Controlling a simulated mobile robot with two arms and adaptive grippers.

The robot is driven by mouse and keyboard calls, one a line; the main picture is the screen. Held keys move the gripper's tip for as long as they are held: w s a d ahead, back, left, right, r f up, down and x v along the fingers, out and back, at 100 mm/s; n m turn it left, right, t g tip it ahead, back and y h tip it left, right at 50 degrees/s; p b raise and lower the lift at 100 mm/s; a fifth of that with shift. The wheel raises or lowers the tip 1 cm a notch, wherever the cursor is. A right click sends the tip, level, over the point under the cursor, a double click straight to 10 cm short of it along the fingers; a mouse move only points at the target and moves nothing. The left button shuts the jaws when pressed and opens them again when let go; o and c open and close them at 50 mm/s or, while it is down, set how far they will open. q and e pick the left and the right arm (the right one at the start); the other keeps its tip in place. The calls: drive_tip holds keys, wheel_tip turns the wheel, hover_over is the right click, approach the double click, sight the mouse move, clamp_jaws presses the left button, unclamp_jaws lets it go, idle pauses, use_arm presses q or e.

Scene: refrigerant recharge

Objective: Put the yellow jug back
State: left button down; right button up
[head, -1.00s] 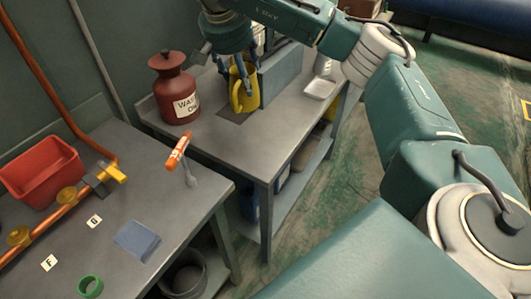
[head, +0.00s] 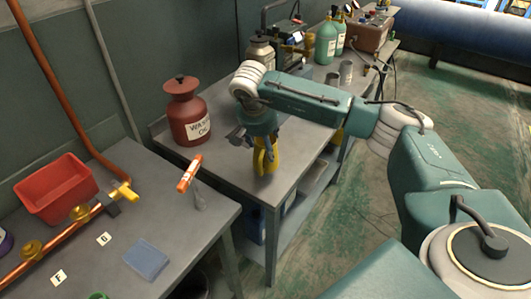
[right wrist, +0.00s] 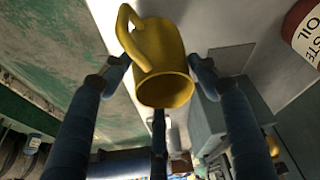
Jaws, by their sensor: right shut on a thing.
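The yellow jug (head: 265,160) is at my right gripper (head: 262,146), by the front part of the far grey bench (head: 222,165). In the right wrist view, the jug (right wrist: 163,65) is between the fingers of my right gripper (right wrist: 158,64), which are shut on it. Its handle is at the upper left there. A dark square patch (right wrist: 231,59) lies on the bench surface beyond the jug in that view. Whether the jug's base touches the bench cannot be told. My left gripper is not in view.
A red waste oil can (head: 186,112) stands at the bench's left rear. Green bottles (head: 326,42) and metal cups (head: 346,72) stand farther back. Open bench lies around the oil can.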

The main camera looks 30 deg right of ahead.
sight(265, 153)
wheel_tip(265, 153, down, 4)
drive_tip(key=shift+f+p, duration=0.15)
drive_tip(key=shift+p, duration=0.25)
drive_tip(key=shift+f, duration=0.15)
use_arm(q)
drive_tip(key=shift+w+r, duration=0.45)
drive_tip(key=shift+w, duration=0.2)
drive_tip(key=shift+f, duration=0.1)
use_arm(e)
drive_tip(key=shift+f, duration=0.1)
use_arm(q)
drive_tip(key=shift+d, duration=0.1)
use_arm(e)
drive_tip(key=o, duration=1.7)
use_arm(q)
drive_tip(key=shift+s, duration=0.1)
use_arm(e)
drive_tip(key=shift+r, duration=0.2)
drive_tip(key=shift+a+r, duration=0.15)
drive_tip(key=shift+r, duration=0.15)
use_arm(q)
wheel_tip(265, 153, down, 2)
drive_tip(key=b, duration=0.2)
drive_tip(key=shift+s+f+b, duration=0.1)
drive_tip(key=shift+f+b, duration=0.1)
drive_tip(key=shift+b, duration=0.1)
use_arm(e)
drive_tip(key=v, duration=1.1)
drive_tip(key=shift+s+r, duration=0.1)
drive_tip(key=shift+s, duration=0.05)
